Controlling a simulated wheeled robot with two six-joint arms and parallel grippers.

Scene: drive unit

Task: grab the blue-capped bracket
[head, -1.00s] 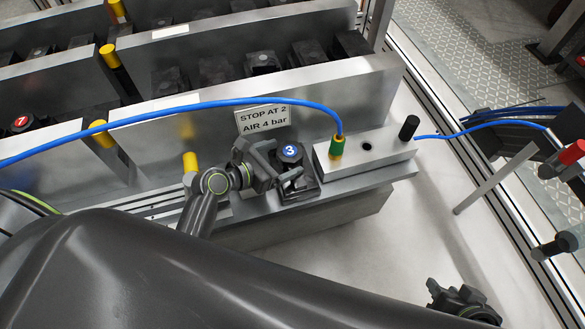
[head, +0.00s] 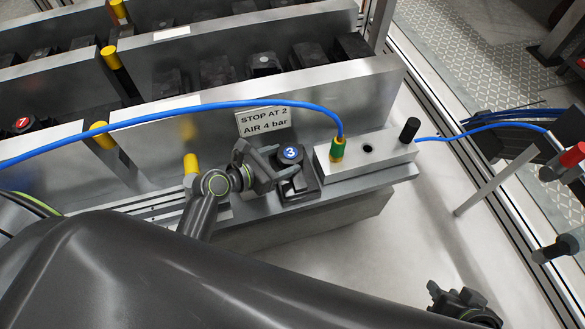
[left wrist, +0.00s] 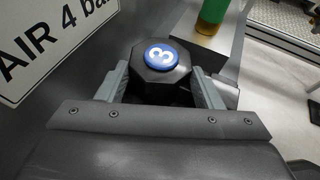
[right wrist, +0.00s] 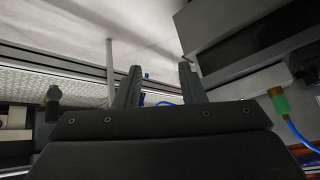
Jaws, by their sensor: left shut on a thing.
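The blue-capped bracket (head: 291,155) is a dark block with a round blue cap marked 3. It stands upright on the grey ledge, left of the metal block with the green fitting. My left gripper (head: 284,172) is at the bracket, reaching in from the left. In the left wrist view the bracket (left wrist: 160,62) sits between the two fingers, and the gripper is shut on it. The lower part of the bracket is hidden there. My right gripper (head: 462,298) is at the lower right, away from the bracket. In the right wrist view its fingers (right wrist: 160,78) are apart with nothing between them.
A blue hose (head: 215,103) arches over the ledge to a green fitting (head: 337,149) on the metal block (head: 385,152). A sign (head: 263,121) is on the wall behind. Yellow posts (head: 191,164) stand left.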

